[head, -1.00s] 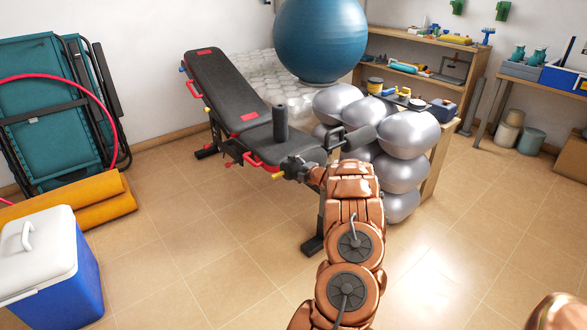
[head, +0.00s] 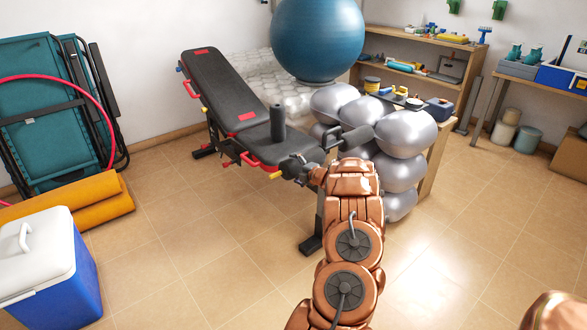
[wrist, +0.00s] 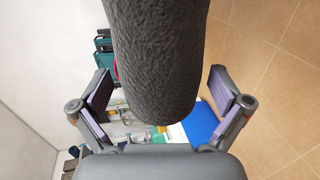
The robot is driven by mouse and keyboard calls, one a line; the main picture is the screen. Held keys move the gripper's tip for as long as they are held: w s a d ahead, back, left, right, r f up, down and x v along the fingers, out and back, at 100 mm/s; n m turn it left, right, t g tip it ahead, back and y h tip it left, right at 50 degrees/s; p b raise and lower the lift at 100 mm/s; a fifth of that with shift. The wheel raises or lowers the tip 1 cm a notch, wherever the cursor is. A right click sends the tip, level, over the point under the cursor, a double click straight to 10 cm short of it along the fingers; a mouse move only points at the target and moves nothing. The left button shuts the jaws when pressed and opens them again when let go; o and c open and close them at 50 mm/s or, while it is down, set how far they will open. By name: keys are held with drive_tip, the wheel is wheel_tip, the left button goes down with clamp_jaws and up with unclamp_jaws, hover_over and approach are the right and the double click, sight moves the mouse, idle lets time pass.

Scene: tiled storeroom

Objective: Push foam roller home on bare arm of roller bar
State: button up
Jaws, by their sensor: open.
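The exercise bench (head: 195,148) has black pads and stands at the middle of the head view. One dark foam roller (head: 278,122) stands upright at the seat. My gripper (head: 295,168) is low at the near end of the seat. In the wrist view it is open, and a grey foam roller (wrist: 160,60) comes in from the top, its rounded end showing between the spread fingers. I cannot tell which roller this is, or whether it is touched. The bar's bare arm cannot be made out.
Silver exercise balls (head: 405,135) are stacked just right of my arm, with a large blue ball (head: 317,40) behind. A blue cooler (head: 70,275) and a rolled orange mat (head: 105,200) lie left. The tiled floor (head: 185,255) between cooler and bench is free.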

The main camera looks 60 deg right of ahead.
drive_tip(key=v, duration=1)
drive_tip(key=shift+s+r, duration=0.2)
drive_tip(key=shift+s, duration=0.1)
